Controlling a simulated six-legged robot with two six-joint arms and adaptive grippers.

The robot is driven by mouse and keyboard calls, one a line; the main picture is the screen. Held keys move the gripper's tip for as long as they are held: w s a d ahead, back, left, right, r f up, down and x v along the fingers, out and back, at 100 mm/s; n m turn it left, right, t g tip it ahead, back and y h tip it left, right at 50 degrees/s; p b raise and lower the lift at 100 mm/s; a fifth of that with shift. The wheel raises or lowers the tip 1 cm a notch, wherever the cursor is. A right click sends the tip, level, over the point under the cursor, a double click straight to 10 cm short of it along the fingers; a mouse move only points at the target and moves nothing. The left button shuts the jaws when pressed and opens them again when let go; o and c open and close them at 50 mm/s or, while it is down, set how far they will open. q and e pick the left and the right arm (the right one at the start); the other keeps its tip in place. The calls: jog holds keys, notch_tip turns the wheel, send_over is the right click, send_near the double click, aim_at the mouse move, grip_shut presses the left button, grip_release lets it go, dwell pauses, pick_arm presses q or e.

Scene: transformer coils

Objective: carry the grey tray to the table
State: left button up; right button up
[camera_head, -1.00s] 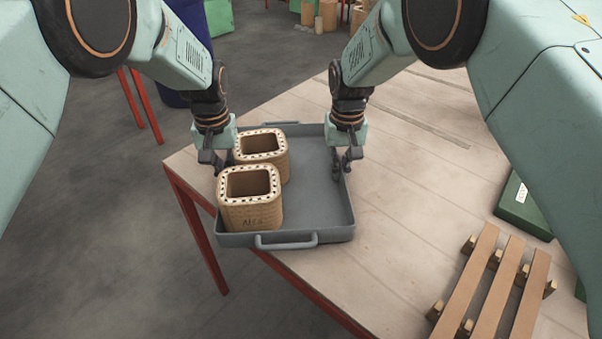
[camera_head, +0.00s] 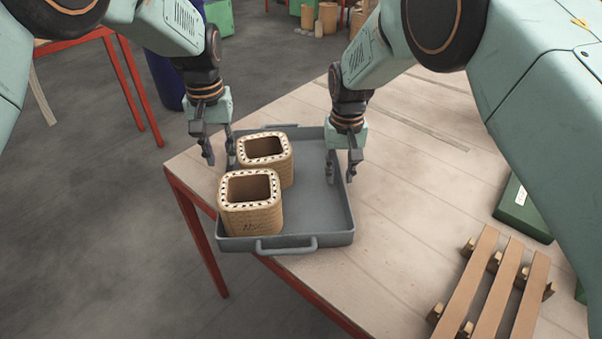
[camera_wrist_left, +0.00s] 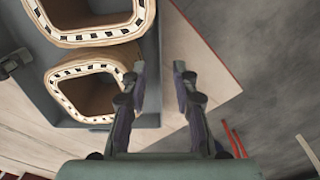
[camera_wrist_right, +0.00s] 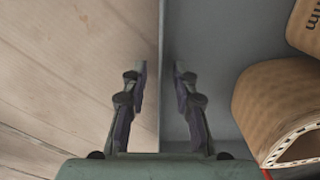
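The grey tray (camera_head: 325,215) rests on the wooden table (camera_head: 420,170), its front left part reaching past the table's edge. Two tan coils, the near coil (camera_head: 251,212) and the far coil (camera_head: 279,172), stand upright on its left side. My left gripper (camera_head: 219,161) is open at the tray's left wall, empty; in the left wrist view the wall (camera_wrist_left: 152,110) shows between its fingers. My right gripper (camera_head: 341,178) is open over the right wall; in the right wrist view the wall (camera_wrist_right: 160,110) runs between its fingers. I cannot tell whether any finger touches the tray.
A slatted wooden rack (camera_head: 490,285) and a green box (camera_head: 522,212) lie to the right on the table. The table between tray and rack is clear. A blue bin (camera_head: 165,80) and another red-legged table (camera_head: 125,85) stand on the floor at the back left.

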pick_arm(q)
notch_tip(320, 180, up, 6)
jog(key=shift+f, duration=0.25)
pick_arm(e)
notch_tip(320, 180, up, 12)
dwell(0.3)
dwell(0.4)
